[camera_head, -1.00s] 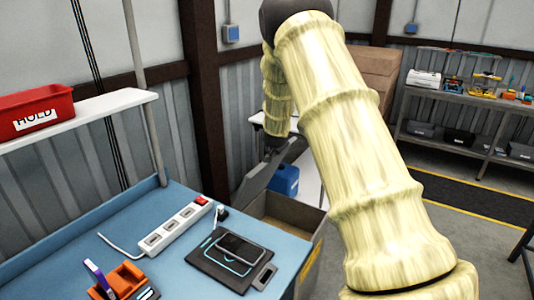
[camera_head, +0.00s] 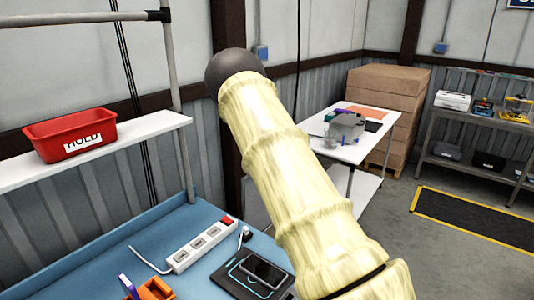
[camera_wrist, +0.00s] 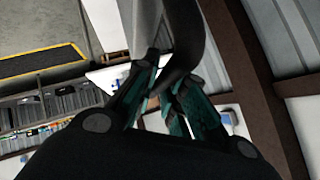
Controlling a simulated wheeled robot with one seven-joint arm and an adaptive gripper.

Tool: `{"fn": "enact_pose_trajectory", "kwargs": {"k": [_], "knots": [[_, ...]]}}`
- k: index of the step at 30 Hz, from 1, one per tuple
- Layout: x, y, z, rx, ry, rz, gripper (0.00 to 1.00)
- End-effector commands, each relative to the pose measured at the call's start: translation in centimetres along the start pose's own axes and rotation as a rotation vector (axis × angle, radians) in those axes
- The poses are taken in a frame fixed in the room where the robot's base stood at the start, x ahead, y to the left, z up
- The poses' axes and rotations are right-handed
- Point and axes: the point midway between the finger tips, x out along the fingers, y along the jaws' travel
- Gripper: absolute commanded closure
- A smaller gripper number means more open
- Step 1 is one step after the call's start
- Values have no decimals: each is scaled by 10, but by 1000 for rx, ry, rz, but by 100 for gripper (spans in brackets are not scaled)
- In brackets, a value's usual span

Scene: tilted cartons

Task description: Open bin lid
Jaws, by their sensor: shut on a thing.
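In the wrist view my gripper (camera_wrist: 160,98) shows its dark fingers with teal inner parts. They are shut on a dark grey curved piece, which looks like the bin lid (camera_wrist: 188,42) seen nearly edge-on and runs up out of the picture. In the head view my pale yellow arm reaches up and away across the middle; its gripper end is hidden behind it. The bin body is not visible in the head view, where the arm and the bench cover that area.
A blue workbench (camera_head: 60,262) at the left holds a power strip (camera_head: 200,244) and a phone (camera_head: 262,269) on a dark pad. A red HOLD bin (camera_head: 70,135) stands on the shelf above. A white table (camera_head: 350,152) and stacked cartons (camera_head: 387,108) stand behind.

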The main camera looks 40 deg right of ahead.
Motion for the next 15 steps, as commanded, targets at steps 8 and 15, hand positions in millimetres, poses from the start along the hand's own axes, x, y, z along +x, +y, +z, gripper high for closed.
{"fn": "enact_pose_trajectory", "kwargs": {"k": [8,15], "knots": [[1,0,-2,2,3,0,100],[1,0,-2,1,3,0,68]]}}
